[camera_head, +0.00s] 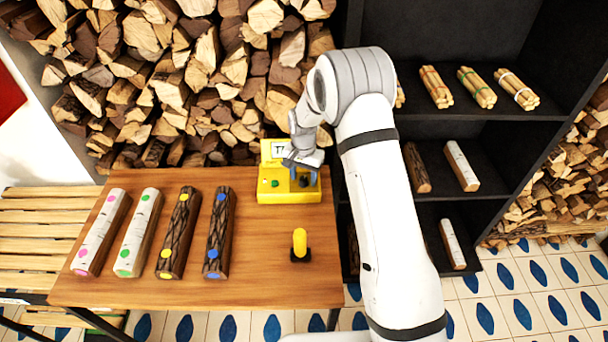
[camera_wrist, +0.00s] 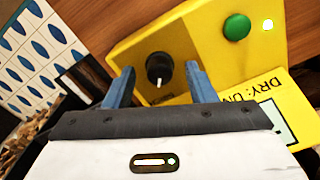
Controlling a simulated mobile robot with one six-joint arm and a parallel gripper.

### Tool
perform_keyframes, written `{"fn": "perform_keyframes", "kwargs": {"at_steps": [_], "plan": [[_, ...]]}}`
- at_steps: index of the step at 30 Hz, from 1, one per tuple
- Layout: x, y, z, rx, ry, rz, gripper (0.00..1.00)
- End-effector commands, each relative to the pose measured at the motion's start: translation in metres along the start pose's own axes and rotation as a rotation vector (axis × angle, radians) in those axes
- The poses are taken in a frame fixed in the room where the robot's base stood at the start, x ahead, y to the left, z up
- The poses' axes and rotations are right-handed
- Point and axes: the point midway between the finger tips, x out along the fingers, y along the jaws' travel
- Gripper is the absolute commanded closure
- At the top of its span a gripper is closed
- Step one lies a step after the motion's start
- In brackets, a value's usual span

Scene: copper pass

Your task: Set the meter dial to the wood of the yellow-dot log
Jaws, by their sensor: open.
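The yellow-dot log (camera_head: 179,233) has dark, rough bark and a yellow dot at each end. It lies third from the left in a row on the table (camera_head: 262,270). The yellow meter (camera_head: 267,197) stands at the back right of the table with a small display on top. Its black dial (camera_wrist: 159,67) has a white pointer mark, which points toward the bottom of the wrist view. My gripper (camera_head: 303,172) is over the meter's right side. In the wrist view its blue fingers (camera_wrist: 160,86) are apart, with the dial between or just beyond them; contact is unclear.
Pink-dot (camera_head: 101,232) and green-dot (camera_head: 139,232) pale logs and a dark blue-dot log (camera_head: 219,233) share the row. A yellow handle (camera_head: 300,242) stands on a black base. A green button (camera_wrist: 237,26) and lit lamp (camera_wrist: 267,25) sit by the dial. Black shelves (camera_head: 487,142) hold wood at right.

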Motion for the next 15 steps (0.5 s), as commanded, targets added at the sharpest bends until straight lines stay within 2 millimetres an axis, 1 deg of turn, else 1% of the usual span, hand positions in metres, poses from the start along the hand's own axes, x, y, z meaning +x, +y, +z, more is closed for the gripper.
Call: {"fn": "perform_keyframes", "kwargs": {"at_steps": [3,9,15], "plan": [[0.0038,0.0000,0.0003,-0.001,0.000,0.000,0.49],[0.0040,-0.0003,0.0004,-0.001,0.000,0.000,0.49],[0.0037,-0.0004,0.0005,-0.001,0.000,0.000,0.66]]}}
